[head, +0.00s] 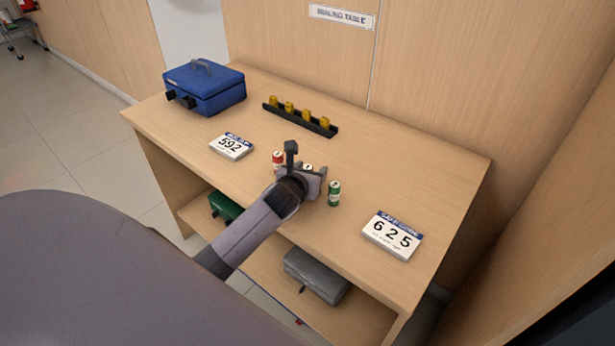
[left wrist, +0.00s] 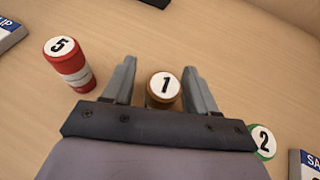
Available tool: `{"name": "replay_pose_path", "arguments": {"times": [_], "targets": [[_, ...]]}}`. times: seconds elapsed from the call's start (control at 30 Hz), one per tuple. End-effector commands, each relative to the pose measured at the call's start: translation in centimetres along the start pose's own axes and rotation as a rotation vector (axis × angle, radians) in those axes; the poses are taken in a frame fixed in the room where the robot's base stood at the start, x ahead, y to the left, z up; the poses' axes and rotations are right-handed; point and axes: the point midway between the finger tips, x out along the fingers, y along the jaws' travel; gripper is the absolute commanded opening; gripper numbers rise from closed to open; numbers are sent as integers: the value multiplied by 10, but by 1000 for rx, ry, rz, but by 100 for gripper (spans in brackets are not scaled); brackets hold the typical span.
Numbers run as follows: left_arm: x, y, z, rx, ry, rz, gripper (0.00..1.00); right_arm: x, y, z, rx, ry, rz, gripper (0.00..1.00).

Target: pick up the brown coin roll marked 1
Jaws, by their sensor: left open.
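The brown coin roll marked 1 (left wrist: 164,88) stands upright on the table, between the two open fingers of my left gripper (left wrist: 160,85) in the left wrist view. There is a small gap on each side of it. In the head view my left gripper (head: 306,172) covers most of the brown roll, and only its white top (head: 308,167) shows. A red coin roll marked 5 (left wrist: 70,65) stands to the left, also in the head view (head: 278,160). A green coin roll marked 2 (head: 334,194) stands to the right, partly hidden in the left wrist view (left wrist: 263,141). My right gripper is out of view.
A blue cash box (head: 205,88) and a black rack (head: 290,116) with several yellow pieces stand behind on the table (head: 400,165). Number cards reading 592 (head: 231,147) and 625 (head: 392,235) lie left and right. A green case (head: 222,206) and a grey box (head: 316,275) are below.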

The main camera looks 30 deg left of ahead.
Motion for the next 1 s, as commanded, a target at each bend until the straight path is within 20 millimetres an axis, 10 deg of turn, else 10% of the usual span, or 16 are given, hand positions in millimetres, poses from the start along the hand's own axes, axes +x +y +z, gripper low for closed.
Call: {"name": "replay_pose_path", "arguments": {"times": [0.13, 0.33, 0.73, 1.0], "targets": [[0, 0, 0, 0, 0, 0, 57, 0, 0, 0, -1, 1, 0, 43], [0, 0, 0, 0, 0, 0, 0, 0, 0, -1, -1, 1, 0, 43], [-3, 1, 8, 2, -4, 0, 0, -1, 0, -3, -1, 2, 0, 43], [-20, 1, 51, 4, -8, 1, 0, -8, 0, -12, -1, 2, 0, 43]]}}
